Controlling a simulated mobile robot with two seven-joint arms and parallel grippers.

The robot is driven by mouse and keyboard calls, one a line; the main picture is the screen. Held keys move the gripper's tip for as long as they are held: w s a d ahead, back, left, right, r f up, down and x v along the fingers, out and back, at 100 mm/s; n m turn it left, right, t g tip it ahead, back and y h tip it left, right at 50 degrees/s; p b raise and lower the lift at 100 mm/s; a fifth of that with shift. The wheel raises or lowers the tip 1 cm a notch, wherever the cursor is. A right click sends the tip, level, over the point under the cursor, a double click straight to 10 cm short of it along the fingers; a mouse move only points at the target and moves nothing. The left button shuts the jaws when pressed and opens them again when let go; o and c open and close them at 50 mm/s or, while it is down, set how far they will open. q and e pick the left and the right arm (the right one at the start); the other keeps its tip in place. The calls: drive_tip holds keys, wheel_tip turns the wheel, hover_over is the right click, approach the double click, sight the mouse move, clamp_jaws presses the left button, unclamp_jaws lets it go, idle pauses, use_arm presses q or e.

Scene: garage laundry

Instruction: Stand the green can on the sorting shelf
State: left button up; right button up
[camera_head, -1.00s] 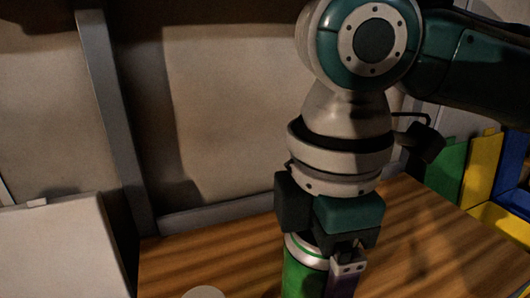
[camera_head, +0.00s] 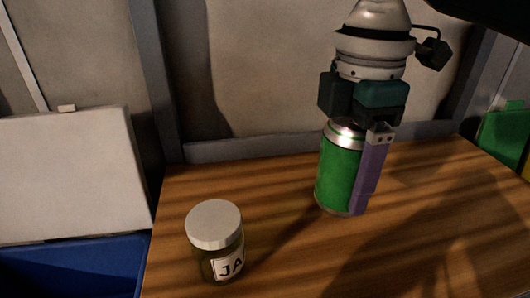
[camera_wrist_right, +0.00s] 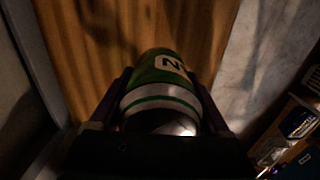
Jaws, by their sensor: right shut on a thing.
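The green can (camera_head: 338,175) has a silver top and is upright at the back of the wooden surface (camera_head: 290,250) in the head view. My right gripper (camera_head: 358,165) comes down from above and is shut on the can, with a purple finger along its right side. Whether the can's base touches the wood I cannot tell. In the right wrist view the can (camera_wrist_right: 158,85) sits between the fingers, with part of a letter label showing. My left gripper is not in view. I cannot tell whether the wooden surface is the sorting shelf.
A jar with a white lid (camera_head: 214,224) stands on the wood at the front left. A blue bin (camera_head: 75,268) and a white panel (camera_head: 65,175) are to the left. A green bin (camera_head: 503,133) is at the right. The wood right of the can is clear.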

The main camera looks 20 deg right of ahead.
sight(342, 143)
wheel_tip(342, 143, down, 9)
drive_tip(key=shift+f+b, duration=0.1)
drive_tip(key=shift+b, duration=0.55)
drive_tip(key=shift+f, duration=0.2)
drive_tip(key=o, duration=1.1)
drive_tip(key=shift+o, duration=0.2)
drive_tip(key=shift+r, duration=0.1)
wheel_tip(342, 143, up, 12)
drive_tip(key=shift+r+p, duration=0.1)
drive_tip(key=shift+p, duration=0.9)
